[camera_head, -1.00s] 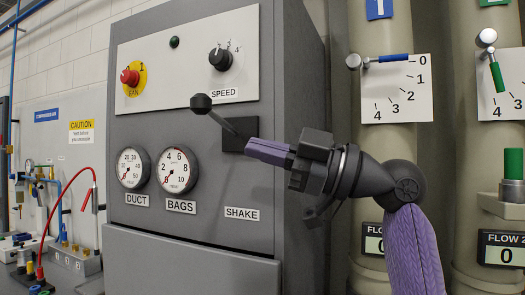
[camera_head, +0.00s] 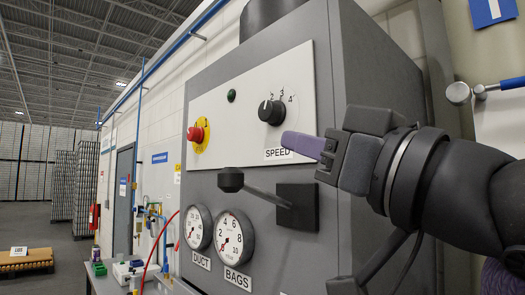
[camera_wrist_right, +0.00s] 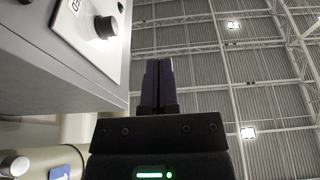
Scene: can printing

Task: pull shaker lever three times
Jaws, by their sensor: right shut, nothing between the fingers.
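The shaker lever is a grey rod with a black knob (camera_head: 231,180). It sticks out from a black square mount (camera_head: 300,207) on the front of the grey cabinet (camera_head: 345,120), and its knob end points up and left. My right gripper (camera_head: 290,143) is shut and empty. Its purple fingers lie above the lever mount, over the edge of the SPEED label (camera_head: 277,154), apart from the lever in the picture. In the right wrist view the shut fingers (camera_wrist_right: 157,75) point up beside the cabinet; the lever is not seen there. My left gripper is not in view.
The cabinet front carries a speed knob (camera_head: 271,112), a red stop button (camera_head: 196,134), a DUCT gauge (camera_head: 198,227) and a BAGS gauge (camera_head: 233,238). A pipe with a blue-handled valve (camera_head: 500,86) stands at right. A bench with small items (camera_head: 130,272) is at left.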

